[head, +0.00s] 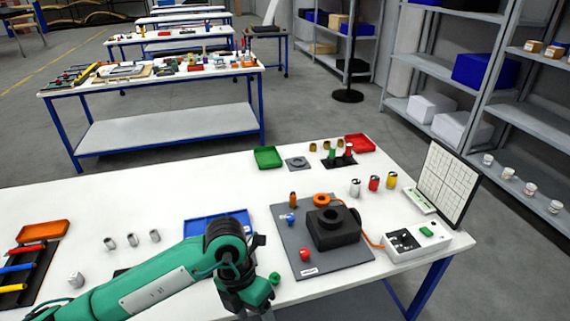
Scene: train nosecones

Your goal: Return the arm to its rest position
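My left arm (150,290), green with black joints, comes in from the lower left and reaches over the front of the white table (130,190). Its wrist (238,275) bends down toward the bottom edge of the picture. My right arm and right gripper are not in view.
Near the wrist are a blue tray (215,218), partly hidden by the arm, and a grey mat (290,237) bearing a black block (333,228). A white control box (417,240) and an upright grid panel (448,185) stand at right. The table's left rear is clear.

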